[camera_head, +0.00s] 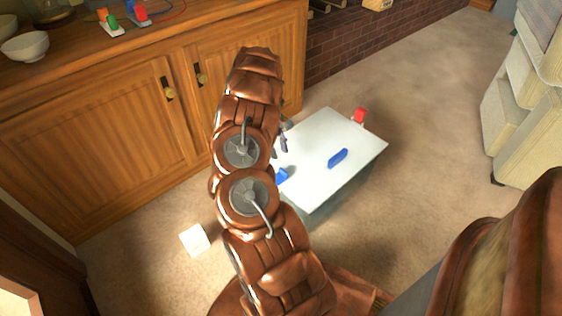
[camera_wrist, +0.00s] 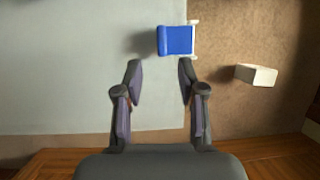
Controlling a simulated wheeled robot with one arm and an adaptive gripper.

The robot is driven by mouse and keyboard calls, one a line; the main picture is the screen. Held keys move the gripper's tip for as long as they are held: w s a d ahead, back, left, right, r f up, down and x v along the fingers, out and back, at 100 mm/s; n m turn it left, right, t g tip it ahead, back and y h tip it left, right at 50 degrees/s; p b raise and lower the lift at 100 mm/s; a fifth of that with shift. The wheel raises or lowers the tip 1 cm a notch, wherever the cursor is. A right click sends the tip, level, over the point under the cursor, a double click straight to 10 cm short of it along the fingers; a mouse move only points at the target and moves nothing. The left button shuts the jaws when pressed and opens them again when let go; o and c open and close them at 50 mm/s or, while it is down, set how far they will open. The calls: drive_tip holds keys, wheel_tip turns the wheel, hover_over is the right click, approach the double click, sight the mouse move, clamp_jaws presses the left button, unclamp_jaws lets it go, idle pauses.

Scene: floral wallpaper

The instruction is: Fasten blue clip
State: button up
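In the wrist view, a blue clip (camera_wrist: 176,40) sits at the edge of the pale tabletop, with thin white parts sticking out on its right side. A blue piece at the table's left edge in the head view (camera_head: 282,176) appears to be the same clip, partly hidden behind my arm. My gripper (camera_wrist: 160,68) is open and empty, with its fingers apart and short of the clip, which lies beyond the right fingertip. In the head view my gripper (camera_head: 283,139) is mostly hidden by my arm.
A second blue piece (camera_head: 338,158) lies on the white table (camera_head: 322,130), and a red piece (camera_head: 360,115) is at its far corner. A white block (camera_head: 194,239) lies on the carpet. A wooden cabinet (camera_head: 110,130) with bowls and coloured pieces on top stands at left.

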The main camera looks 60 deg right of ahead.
drive_tip(key=shift+v, duration=1.9)
drive_tip(key=w+a+r+n+t+p, duration=0.1)
drive_tip(key=w+a+r+p, duration=0.3)
drive_tip(key=a+r, duration=0.55)
drive_tip(key=w+a+r+n+p, duration=0.1)
drive_tip(key=a+r+p, duration=0.6)
drive_tip(key=r, duration=0.4)
drive_tip(key=w+a+r+n+t+p, duration=0.1)
drive_tip(key=w+a+r+p, duration=0.2)
drive_tip(key=a+r, duration=0.7)
drive_tip(key=s+a+r+n+h+p, duration=0.1)
drive_tip(key=s+a+r+p, duration=0.95)
drive_tip(key=a+r, duration=0.45)
drive_tip(key=s+a+r+p, duration=0.2)
drive_tip(key=s+r+p, duration=0.3)
drive_tip(key=s, duration=0.3)
drive_tip(key=s+a+r+m+h+p, duration=0.1)
drive_tip(key=s+r+p, duration=0.3)
drive_tip(key=s, duration=0.4)
drive_tip(key=shift+a+r+p, duration=0.35)
drive_tip(key=shift+a+r, duration=0.1)
drive_tip(key=shift+s+d, duration=0.1)
drive_tip(key=shift+s, duration=0.05)
